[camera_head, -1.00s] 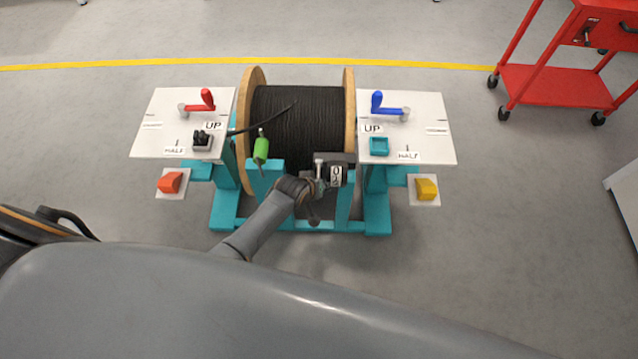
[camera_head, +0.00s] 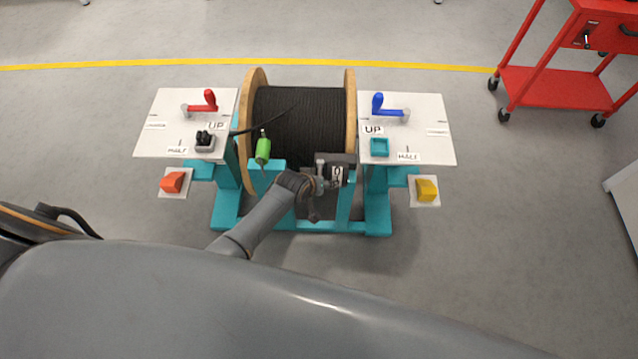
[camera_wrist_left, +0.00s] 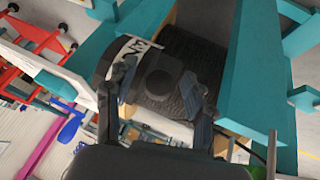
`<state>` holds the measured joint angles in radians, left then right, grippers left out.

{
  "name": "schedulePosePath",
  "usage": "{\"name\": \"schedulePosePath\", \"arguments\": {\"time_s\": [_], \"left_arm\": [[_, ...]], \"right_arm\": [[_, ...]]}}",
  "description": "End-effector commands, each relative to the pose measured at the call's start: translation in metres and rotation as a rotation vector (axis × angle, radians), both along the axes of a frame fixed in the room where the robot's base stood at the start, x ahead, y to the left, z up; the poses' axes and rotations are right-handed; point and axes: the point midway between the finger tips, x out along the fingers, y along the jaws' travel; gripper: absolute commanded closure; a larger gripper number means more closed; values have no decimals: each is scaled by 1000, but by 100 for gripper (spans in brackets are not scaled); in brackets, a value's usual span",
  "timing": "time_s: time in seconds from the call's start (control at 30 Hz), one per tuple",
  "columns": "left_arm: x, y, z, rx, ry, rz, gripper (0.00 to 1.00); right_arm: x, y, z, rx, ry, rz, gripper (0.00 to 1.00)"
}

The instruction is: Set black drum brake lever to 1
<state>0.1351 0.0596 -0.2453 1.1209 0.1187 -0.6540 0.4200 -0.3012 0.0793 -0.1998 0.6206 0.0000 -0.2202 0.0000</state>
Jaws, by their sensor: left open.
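The black drum brake is a dark box (camera_head: 342,161) with a white number label (camera_head: 338,175) at the front of the cable reel, right of centre. My left gripper (camera_head: 325,180) is at its front left, covering part of it. In the left wrist view my left gripper (camera_wrist_left: 158,97) has its two fingers apart. A round dark knob (camera_wrist_left: 158,82), apparently the end of the black brake lever, shows between them. I cannot tell whether the fingers touch it. The label (camera_wrist_left: 125,52) is partly hidden behind a finger. My right gripper is not in view.
The wooden reel (camera_head: 349,110) holds black cable on a teal stand (camera_head: 228,208). White side panels carry a red crank (camera_head: 210,100) and a blue crank (camera_head: 380,105). A green handle (camera_head: 263,150) stands left of my arm. A red cart (camera_head: 555,87) is at the far right.

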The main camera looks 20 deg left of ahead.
Motion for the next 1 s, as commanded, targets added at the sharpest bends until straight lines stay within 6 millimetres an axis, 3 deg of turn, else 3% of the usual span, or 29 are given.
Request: {"name": "schedulePosePath", "arguments": {"time_s": [0.27, 0.7, 1.0], "left_arm": [[-7, 2, 10, -1, 0, 0, 46], [-47, 11, 71, -1, -2, 0, 46], [-64, 16, 98, 0, -1, 1, 46]], "right_arm": [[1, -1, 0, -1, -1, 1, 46], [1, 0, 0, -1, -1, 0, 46], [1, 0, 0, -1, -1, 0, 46]]}}
